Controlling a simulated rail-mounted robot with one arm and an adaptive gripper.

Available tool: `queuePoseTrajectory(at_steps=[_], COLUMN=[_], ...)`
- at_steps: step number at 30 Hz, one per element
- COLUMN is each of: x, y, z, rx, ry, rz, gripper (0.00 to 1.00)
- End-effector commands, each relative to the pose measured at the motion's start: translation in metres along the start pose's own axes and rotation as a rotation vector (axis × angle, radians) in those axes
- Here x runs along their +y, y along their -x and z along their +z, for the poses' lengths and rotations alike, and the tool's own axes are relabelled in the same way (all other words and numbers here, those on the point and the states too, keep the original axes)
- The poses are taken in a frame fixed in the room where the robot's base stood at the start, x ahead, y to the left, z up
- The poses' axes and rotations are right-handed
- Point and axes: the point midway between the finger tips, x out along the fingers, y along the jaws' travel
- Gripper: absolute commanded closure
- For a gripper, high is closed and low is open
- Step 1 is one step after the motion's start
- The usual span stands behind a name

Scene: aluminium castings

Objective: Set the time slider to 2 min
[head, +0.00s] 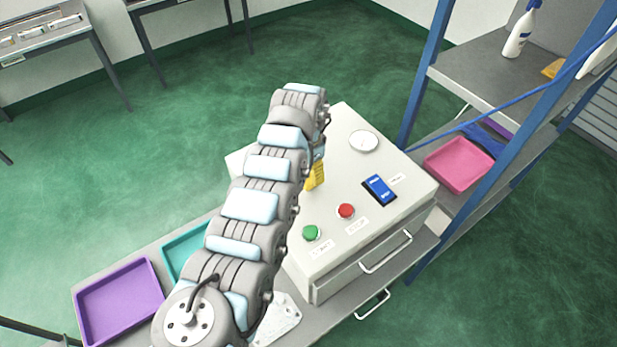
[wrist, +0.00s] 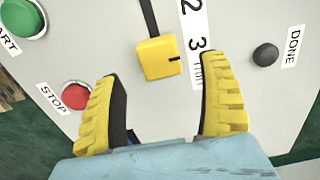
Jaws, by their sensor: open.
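The time slider's yellow knob (wrist: 158,58) sits at the end of a dark slot (wrist: 150,18) in the wrist view. A short black pointer mark on it faces the white scale strip (wrist: 191,22), which shows 2, 3 and "min". The mark lies close to the 3, slightly towards "min". My gripper (wrist: 161,80) is open, its yellow fingers apart on either side of the knob's near edge; I cannot tell whether they touch it. In the head view a yellow finger (head: 315,176) shows above the white panel (head: 395,165); my arm hides the slider.
A green START button (wrist: 20,17) and a red STOP button (wrist: 77,96) lie left of the slider. A dark DONE button (wrist: 265,54) lies right. The panel also bears a blue display (head: 379,188) and a white disc (head: 363,141). A blue-posted shelf (head: 420,75) stands at right.

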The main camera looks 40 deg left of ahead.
Motion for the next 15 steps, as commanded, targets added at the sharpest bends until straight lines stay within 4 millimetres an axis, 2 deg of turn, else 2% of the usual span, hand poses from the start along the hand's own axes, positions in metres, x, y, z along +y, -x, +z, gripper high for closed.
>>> queuePoseTrajectory(at_steps=[9,15], x=[0.001,0.0], y=[-0.038,-0.046], z=[-0.001,0.0], rx=[-0.001,0.0], ry=[-0.002,0.0], rz=[0.0,0.0], gripper=[0.24,0.24])
